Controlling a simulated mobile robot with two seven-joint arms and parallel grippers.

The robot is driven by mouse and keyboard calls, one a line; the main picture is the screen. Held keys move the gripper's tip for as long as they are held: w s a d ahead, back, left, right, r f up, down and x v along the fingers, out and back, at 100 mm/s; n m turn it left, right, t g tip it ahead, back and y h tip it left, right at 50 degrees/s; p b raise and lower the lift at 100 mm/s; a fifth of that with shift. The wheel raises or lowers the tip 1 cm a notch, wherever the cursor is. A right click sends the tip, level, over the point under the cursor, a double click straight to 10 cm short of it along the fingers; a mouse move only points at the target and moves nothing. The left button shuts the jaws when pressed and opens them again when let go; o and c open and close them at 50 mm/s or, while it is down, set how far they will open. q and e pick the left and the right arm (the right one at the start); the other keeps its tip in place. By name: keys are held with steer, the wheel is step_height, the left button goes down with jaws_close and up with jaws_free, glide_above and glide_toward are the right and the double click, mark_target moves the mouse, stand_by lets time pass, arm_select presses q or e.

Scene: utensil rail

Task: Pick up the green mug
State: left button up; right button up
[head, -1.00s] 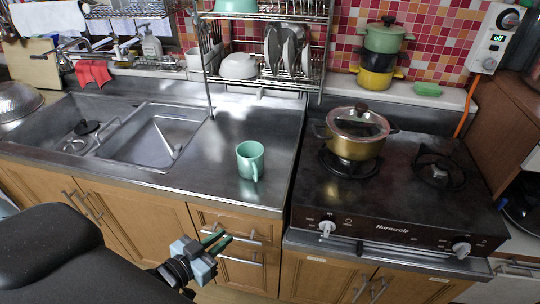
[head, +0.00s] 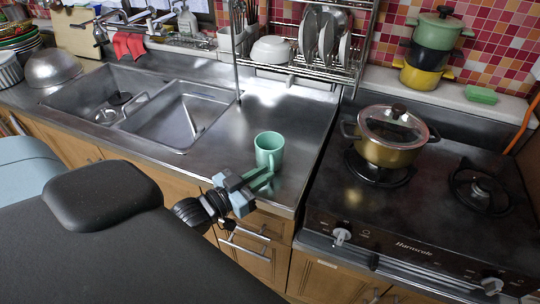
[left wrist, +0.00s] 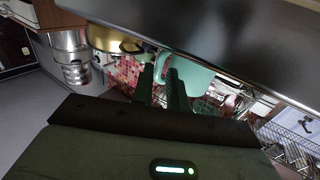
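The green mug (head: 266,148) stands upright on the steel counter, right of the sink, with its handle facing my left gripper. My left gripper (head: 260,180) is just in front of the mug at the counter's front edge, its green fingers pointing at the handle. In the left wrist view the two fingers (left wrist: 161,82) are apart, and the mug (left wrist: 190,74) shows just beyond their tips. Part of the mug is hidden by a finger there, and I cannot tell whether the fingers touch it. My right gripper is not in view.
A stove (head: 400,235) with a gold lidded pot (head: 385,148) stands right of the counter. The sink (head: 180,118) is on the left. A dish rack (head: 300,72) with bowl and plates is behind the mug. Counter around the mug is clear.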

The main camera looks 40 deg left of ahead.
arm_select(q)
steer(key=shift+w+d+r, duration=0.1)
steer(key=shift+w, duration=0.3)
steer(key=shift+p+x, duration=0.4)
steer(key=shift+x, duration=1.75)
steer(key=shift+c, duration=0.4)
jaws_close()
